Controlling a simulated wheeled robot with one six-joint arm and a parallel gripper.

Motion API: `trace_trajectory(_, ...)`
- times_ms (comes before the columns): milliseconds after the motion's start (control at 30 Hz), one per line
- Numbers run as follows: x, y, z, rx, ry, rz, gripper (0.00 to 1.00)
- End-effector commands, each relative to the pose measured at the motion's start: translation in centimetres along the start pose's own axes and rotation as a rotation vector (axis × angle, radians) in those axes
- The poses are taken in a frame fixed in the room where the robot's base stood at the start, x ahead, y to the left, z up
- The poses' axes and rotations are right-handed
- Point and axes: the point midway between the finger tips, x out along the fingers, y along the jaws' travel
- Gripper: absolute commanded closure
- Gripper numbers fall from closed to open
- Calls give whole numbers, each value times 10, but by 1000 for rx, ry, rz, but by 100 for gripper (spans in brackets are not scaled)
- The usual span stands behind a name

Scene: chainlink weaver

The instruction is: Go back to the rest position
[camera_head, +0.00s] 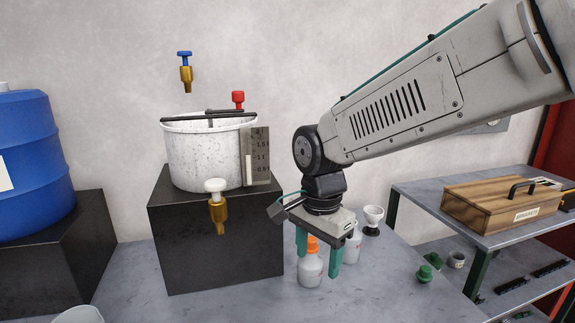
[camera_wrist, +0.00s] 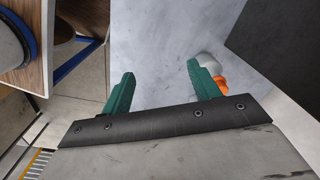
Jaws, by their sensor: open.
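My gripper (camera_head: 318,258) hangs from my arm over the grey table, with its green fingers pointing down. The wrist view shows the two fingers (camera_wrist: 160,88) spread apart with nothing between them. A white bottle with an orange cap (camera_head: 311,265) stands on the table by the fingers. In the head view a finger stands on each side of it, but in the wrist view the orange cap (camera_wrist: 220,83) lies just beyond the right finger. A second white bottle (camera_head: 352,243) stands behind the gripper, partly hidden.
A white speckled pot (camera_head: 205,158) with a gauge stands on a black block (camera_head: 217,250), left of my gripper. Blue, red and white taps are around it. A blue barrel (camera_head: 27,165) is at far left. A shelf with a wooden box (camera_head: 500,205) is at right. The front table is largely clear.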

Motion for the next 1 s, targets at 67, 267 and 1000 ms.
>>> trace_trajectory(67, 1, 3, 1, -50, -2, 8, 39)
trace_trajectory(267, 8, 18, 5, -220, -17, 46, 39)
trace_trajectory(1000, -25, 252, -14, -941, 2, 8, 39)
